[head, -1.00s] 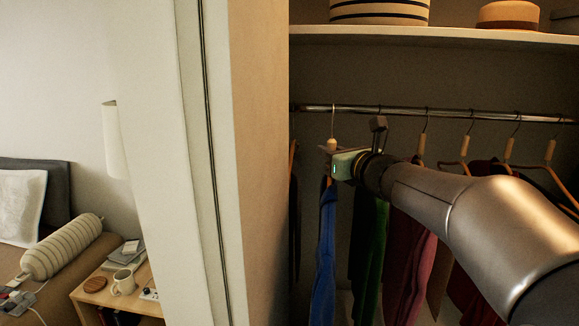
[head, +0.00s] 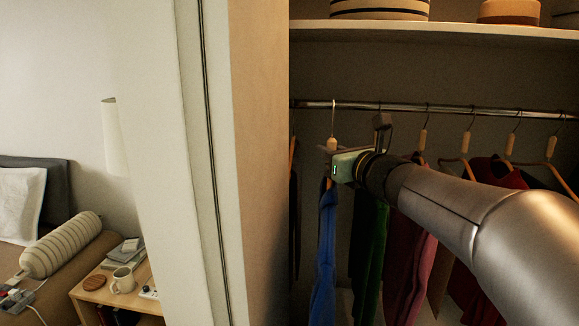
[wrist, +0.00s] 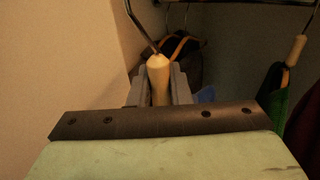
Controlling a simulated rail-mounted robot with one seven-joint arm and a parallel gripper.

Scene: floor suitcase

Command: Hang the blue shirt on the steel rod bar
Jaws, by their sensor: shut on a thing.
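The blue shirt (head: 325,255) hangs from a hanger with a wire hook and a pale wooden neck (head: 332,144). My gripper (head: 331,157) is shut on that neck; the wrist view shows the neck (wrist: 159,78) upright between the two fingers. The steel rod bar (head: 450,113) runs across the closet under the shelf. In the head view the hook's top overlaps the rod's left part; I cannot tell whether it rests on it. In the wrist view the hook's top is out of frame.
Several hangers with clothes, including a green garment (head: 368,250) and a pink one (head: 412,250), hang to the right, partly behind my arm. The closet's side wall (head: 258,160) is close on the left. A shelf (head: 450,35) with round boxes is above the rod.

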